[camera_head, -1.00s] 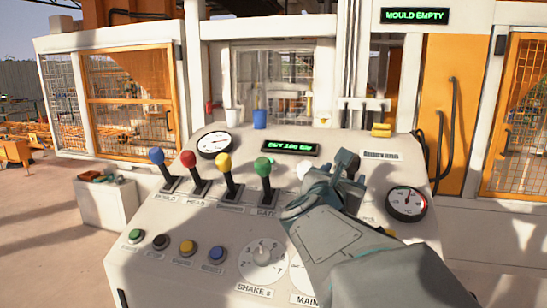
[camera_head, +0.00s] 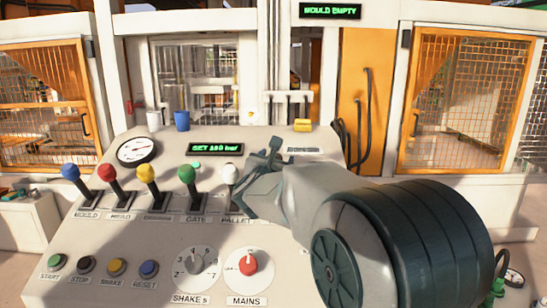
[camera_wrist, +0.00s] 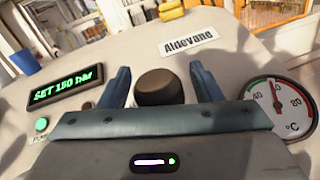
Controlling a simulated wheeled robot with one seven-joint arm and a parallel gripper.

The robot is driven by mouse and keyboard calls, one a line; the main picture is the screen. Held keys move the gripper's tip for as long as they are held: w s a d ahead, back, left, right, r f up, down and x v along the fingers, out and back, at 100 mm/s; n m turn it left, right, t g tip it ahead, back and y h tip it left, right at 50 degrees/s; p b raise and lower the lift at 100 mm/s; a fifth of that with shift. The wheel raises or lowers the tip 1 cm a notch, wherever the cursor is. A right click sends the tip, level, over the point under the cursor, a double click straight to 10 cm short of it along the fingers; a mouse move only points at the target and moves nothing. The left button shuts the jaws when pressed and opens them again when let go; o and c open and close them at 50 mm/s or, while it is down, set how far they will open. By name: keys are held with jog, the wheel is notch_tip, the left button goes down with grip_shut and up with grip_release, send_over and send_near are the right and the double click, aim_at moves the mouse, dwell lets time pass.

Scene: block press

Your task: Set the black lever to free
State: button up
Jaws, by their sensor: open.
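The black lever's round dark knob (camera_wrist: 160,87) shows in the wrist view between the two blue-grey fingers of my gripper (camera_wrist: 162,92). The fingers are apart, one on each side of the knob; I cannot tell whether either touches it. In the head view my gripper (camera_head: 265,163) is over the right part of the sloped panel, just right of the white lever (camera_head: 232,173). There my gripper and arm hide most or all of the black lever. Its shaft and position label are hidden in both views.
Blue (camera_head: 70,171), red (camera_head: 107,172), yellow (camera_head: 146,173) and green (camera_head: 187,174) levers stand in a row to the left. Push buttons and the red MAINS knob (camera_head: 248,265) are in front. A temperature gauge (camera_wrist: 277,104) is right of my gripper.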

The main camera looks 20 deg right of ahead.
grip_shut()
jog(key=shift+f, duration=0.1)
